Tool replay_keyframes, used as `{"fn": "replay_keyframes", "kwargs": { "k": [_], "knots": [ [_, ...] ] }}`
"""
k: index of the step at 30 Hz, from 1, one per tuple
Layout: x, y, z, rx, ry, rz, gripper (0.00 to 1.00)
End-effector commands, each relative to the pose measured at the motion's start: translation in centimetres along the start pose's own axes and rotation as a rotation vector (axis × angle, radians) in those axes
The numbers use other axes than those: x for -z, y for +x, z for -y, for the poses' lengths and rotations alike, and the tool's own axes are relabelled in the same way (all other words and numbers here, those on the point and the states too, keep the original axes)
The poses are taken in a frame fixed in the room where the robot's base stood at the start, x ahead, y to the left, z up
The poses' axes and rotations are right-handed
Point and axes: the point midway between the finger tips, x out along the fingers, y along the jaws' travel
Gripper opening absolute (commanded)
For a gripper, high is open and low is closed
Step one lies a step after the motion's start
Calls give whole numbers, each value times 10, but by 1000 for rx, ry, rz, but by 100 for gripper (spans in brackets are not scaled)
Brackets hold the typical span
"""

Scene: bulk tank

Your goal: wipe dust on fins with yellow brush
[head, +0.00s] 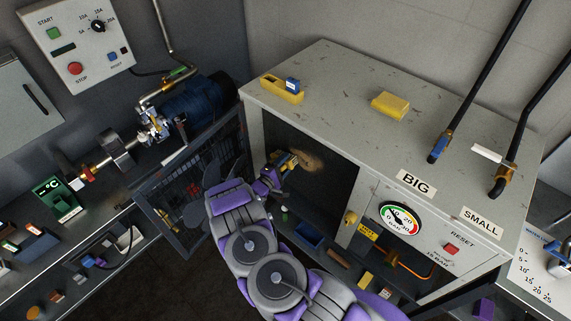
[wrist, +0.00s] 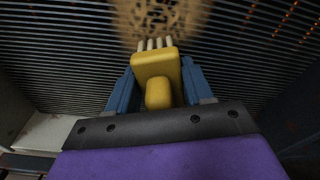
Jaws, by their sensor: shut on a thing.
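The yellow brush (wrist: 155,75) is held in my gripper (wrist: 156,88), its blue fingers on either side of the handle. Its pale bristles point forward at the dark horizontal fins (wrist: 75,55). A tan patch of dust (wrist: 165,18) lies on the fins just past the bristles; whether they touch cannot be told. In the head view my gripper (head: 281,164) reaches inside the cabinet opening, and the dust patch (head: 308,161) shows just right of the brush (head: 291,160). Small orange specks also dot the fins at the upper right of the wrist view.
The grey cabinet (head: 340,75) has a mesh door with a fan (head: 195,180) swung open at the left. Its top bears a yellow block (head: 390,105) and a yellow tray (head: 281,90). A gauge (head: 402,218) sits on the front panel. Small items fill the shelf below the opening.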

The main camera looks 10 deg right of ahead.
Motion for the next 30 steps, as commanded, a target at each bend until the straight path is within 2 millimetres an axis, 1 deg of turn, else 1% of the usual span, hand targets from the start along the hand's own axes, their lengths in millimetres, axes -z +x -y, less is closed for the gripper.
{"fn": "replay_keyframes", "kwargs": {
  "k": [13, 19, 30],
  "knots": [
    [-4, 12, 0, 3, 5, -2, 27],
    [-3, 10, 0, 0, 2, -1, 27],
    [-21, 8, 4, 2, 1, -1, 27]
  ]
}}
